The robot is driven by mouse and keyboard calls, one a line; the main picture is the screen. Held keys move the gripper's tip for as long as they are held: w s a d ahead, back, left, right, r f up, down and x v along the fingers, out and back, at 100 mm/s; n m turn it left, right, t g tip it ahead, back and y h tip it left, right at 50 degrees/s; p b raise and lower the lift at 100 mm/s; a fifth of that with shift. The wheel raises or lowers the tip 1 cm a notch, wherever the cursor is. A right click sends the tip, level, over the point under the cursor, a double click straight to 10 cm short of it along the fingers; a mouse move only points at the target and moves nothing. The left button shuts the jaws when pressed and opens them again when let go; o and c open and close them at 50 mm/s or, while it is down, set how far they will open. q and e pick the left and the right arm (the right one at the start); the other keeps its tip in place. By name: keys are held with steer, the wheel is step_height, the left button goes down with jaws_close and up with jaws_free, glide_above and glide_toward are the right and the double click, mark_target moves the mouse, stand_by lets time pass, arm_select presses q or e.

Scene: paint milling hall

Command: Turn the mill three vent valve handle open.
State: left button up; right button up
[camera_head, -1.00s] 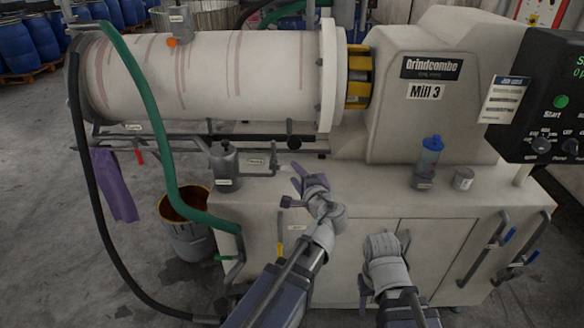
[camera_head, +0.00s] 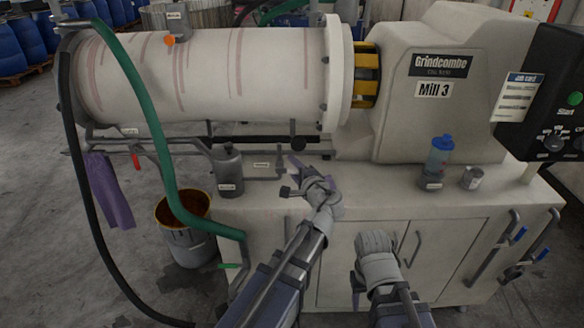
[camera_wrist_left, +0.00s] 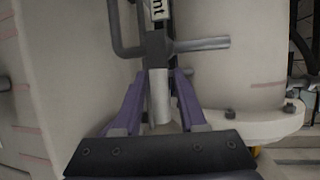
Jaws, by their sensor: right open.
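A grey valve on a thin pipe shows in the left wrist view, with a white label (camera_wrist_left: 158,9) ending in "nt". A grey arm (camera_wrist_left: 202,44) sticks out to the right from its body, and a pale metal handle end (camera_wrist_left: 160,98) points down toward my gripper. My left gripper (camera_wrist_left: 158,76) has its purple fingers apart on either side of that handle end; contact is not clear. In the head view my left gripper (camera_head: 305,170) is at the small pipework below the mill drum (camera_head: 200,75). My right gripper (camera_head: 372,243) is in front of the cabinet doors; its fingers are hidden.
A grey canister (camera_head: 229,172) stands left of my left gripper. A blue-capped bottle (camera_head: 439,157) and a cup (camera_head: 472,178) stand on the ledge at right. A green hose (camera_head: 150,120) and a bucket (camera_head: 187,243) are at left. The control panel (camera_head: 560,110) is at far right.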

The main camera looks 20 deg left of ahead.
arm_select(q)
jaws_close()
stand_by(1.1)
